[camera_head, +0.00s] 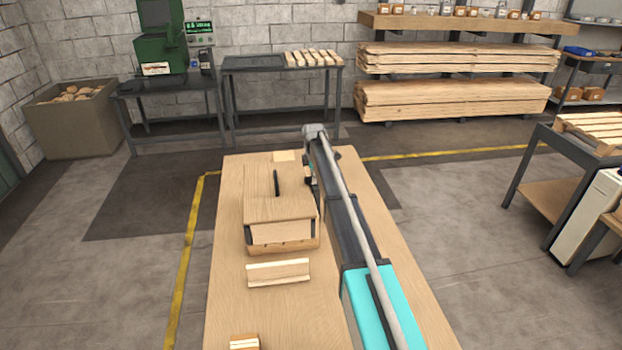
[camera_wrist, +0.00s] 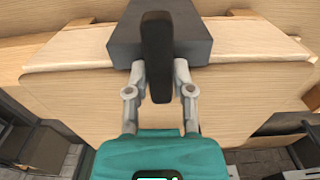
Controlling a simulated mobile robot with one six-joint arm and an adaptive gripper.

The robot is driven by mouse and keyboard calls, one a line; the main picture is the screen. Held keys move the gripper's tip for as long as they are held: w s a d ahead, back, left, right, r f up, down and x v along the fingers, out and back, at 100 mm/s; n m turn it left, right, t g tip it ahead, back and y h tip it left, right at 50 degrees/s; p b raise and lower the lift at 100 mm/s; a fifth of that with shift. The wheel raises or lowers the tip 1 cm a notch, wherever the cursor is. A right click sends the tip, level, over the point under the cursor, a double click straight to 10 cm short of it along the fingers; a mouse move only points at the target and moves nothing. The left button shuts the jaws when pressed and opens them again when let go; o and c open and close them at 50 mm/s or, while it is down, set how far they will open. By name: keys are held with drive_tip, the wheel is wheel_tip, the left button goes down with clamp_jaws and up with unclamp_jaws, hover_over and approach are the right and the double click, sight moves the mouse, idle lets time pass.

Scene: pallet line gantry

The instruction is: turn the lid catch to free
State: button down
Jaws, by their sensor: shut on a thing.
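The lid catch (camera_wrist: 157,40) is a black bar with rounded ends on a dark grey block (camera_wrist: 198,42) in the wrist view. Its long side runs up and down in that picture. My gripper (camera_wrist: 160,72) is shut on the catch, with one grey finger on each side of it. Behind it are the pale wooden lid edge (camera_wrist: 75,52) and wall of a box. In the head view the wooden box (camera_head: 280,232) stands on the bench, left of my arm. My gripper and the catch cannot be made out there.
The wooden bench (camera_head: 228,285) carries a grooved wooden piece (camera_head: 279,272) in front of the box and a small wooden block (camera_head: 244,341) at the near edge. Tables, a green machine (camera_head: 160,48) and plank racks (camera_head: 455,100) stand farther back.

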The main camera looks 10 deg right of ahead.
drive_tip(key=shift+d, duration=0.3)
drive_tip(key=shift+d+m, duration=0.15)
drive_tip(key=shift+m, duration=0.75)
drive_tip(key=m, duration=0.6)
drive_tip(key=shift+d+m, duration=0.1)
drive_tip(key=shift+m, duration=0.3)
drive_tip(key=m, duration=0.4)
drive_tip(key=shift+s+m, duration=0.1)
drive_tip(key=shift+m, duration=0.2)
drive_tip(key=m, duration=0.4)
drive_tip(key=shift+m, duration=0.4)
drive_tip(key=shift+c, duration=2.4)
unclamp_jaws()
drive_tip(key=shift+a, duration=0.2)
